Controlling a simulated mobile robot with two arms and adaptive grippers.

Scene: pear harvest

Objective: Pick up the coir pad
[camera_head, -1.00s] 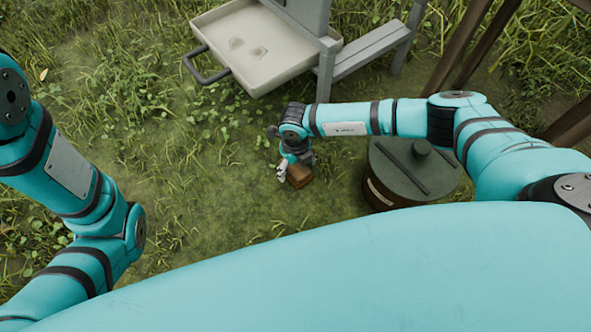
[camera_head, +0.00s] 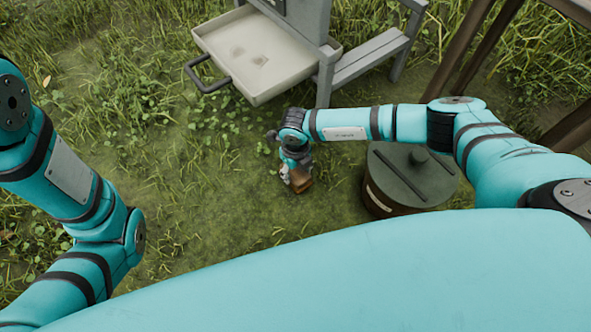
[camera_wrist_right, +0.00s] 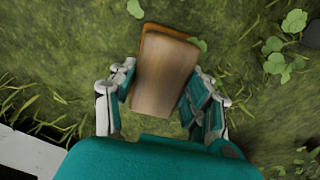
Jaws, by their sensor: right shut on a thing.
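The coir pad (camera_head: 302,184) is a small brown block, low over the grass below my right arm. In the right wrist view the coir pad (camera_wrist_right: 163,76) stands lengthwise between the two fingers, its far end sticking out past them. My right gripper (camera_head: 294,176) is shut on it, with a finger on each side; the gripper also shows in the right wrist view (camera_wrist_right: 166,96). Whether the pad touches the ground is hard to tell. My left arm comes in at the left, but its gripper is out of view.
A dark lidded barrel (camera_head: 412,180) stands close to the right of the gripper. A pale tray (camera_head: 218,36) with a dark handle juts from a grey wooden stand (camera_head: 372,52) behind. Grass left of the gripper is clear. Leafy plants (camera_wrist_right: 284,48) grow near the pad.

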